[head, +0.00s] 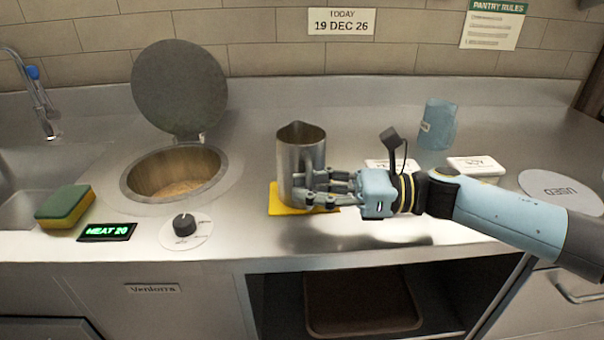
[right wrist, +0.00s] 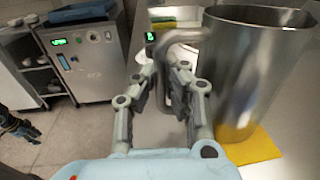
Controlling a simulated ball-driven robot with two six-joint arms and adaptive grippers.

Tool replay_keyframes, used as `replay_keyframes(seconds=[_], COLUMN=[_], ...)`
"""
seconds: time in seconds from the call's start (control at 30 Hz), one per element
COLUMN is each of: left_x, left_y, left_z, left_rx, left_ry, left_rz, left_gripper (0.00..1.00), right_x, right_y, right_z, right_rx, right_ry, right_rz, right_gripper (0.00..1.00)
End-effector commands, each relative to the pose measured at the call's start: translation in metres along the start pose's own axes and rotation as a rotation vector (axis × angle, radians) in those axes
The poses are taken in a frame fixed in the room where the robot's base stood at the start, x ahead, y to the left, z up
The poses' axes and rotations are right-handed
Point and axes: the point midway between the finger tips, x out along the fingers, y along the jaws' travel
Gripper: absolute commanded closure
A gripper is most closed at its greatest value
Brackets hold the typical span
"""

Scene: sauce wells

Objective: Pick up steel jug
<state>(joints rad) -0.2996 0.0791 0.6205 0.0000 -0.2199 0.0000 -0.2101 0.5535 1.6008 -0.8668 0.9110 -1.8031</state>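The steel jug (head: 300,150) stands upright on a yellow mat (head: 274,205) on the counter. It fills the right of the right wrist view (right wrist: 255,75), with its handle (right wrist: 166,95) facing my gripper. My right gripper (head: 322,190) reaches in from the right at the jug's handle side, low down. In the right wrist view its two fingers (right wrist: 164,88) are apart, with the handle between them; I see no clear grip. What seems to be my left gripper (right wrist: 22,128) hangs dark at the left edge of that view, too small to read.
A round well (head: 175,175) with its lid raised (head: 180,88) lies left of the jug. A green and yellow sponge (head: 65,206) and a knob (head: 184,225) are near the front edge. A blue translucent cup (head: 438,124) and a white label block (head: 475,167) stand behind my right arm.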

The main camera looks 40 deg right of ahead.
Motion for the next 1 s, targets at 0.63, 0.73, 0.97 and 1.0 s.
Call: replay_keyframes(seconds=[0.63, 0.73, 0.97, 1.0], left_x=[0.0, 0.0, 0.001, 0.001], left_y=[0.0, 0.0, 0.0, 0.0], left_z=[0.002, 0.001, 0.001, 0.001], left_rx=[0.0, 0.0, 0.0, 0.0], left_ry=[-0.003, -0.002, -0.002, -0.002], left_rz=[0.0, 0.0, 0.0, 0.0], left_gripper=[0.6, 0.6, 0.6, 0.6], right_x=[0.0, 0.0, 0.0, 0.0], right_y=[0.0, 0.0, 0.001, 0.001], right_z=[0.001, 0.002, 0.02, 0.026], right_rx=[-0.002, -0.002, -0.005, -0.005], right_ry=[-0.002, -0.002, -0.001, 0.0], right_rz=[0.001, 0.001, 0.003, 0.004], right_gripper=[1.0, 1.0, 1.0, 1.0])
